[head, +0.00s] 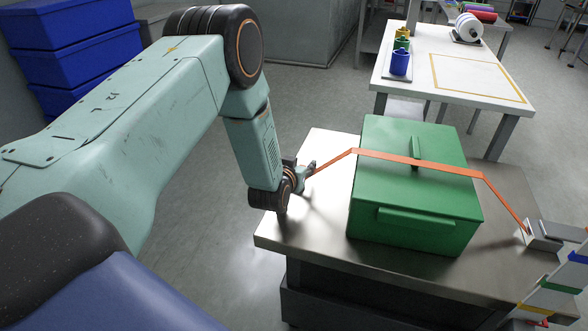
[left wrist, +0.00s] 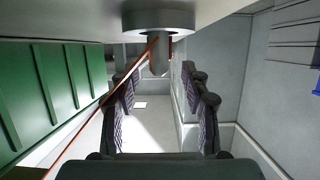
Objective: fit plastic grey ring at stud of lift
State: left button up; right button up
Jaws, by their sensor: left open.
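My left gripper (head: 308,170) is at the left edge of a steel-topped table, left of a green lidded box (head: 405,188). In the left wrist view its two padded fingers (left wrist: 164,100) are apart with nothing between the pads. Beyond them at the top is a light grey round flange (left wrist: 158,17) with a short grey cylinder (left wrist: 159,55) below it. I cannot tell which is the ring and which the stud. An orange strap (head: 418,163) runs over the box; its left end comes to the gripper area, and in the wrist view it reaches the cylinder. My right gripper is out of view.
The steel table (head: 318,215) has some bare top left of the box. A grey metal block (head: 541,236) sits at the strap's right end, beside white strips with coloured ends (head: 556,283). A white table (head: 450,75) with coloured cups stands behind.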

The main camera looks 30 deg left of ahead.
pick_arm(q)
jog(key=shift+s+d+f, duration=0.25)
jog(key=shift+s+f, duration=0.5)
jog(key=shift+s, duration=0.1)
jog(key=v, duration=0.3)
jog(key=r+v, duration=0.1)
jog(key=v, duration=0.3)
jog(key=r+v, duration=0.1)
jog(key=v, duration=0.3)
jog(key=shift+w+a, duration=0.2)
jog(key=shift+w, duration=0.15)
jog(key=shift+f, duration=0.1)
jog(key=shift+w, duration=0.1)
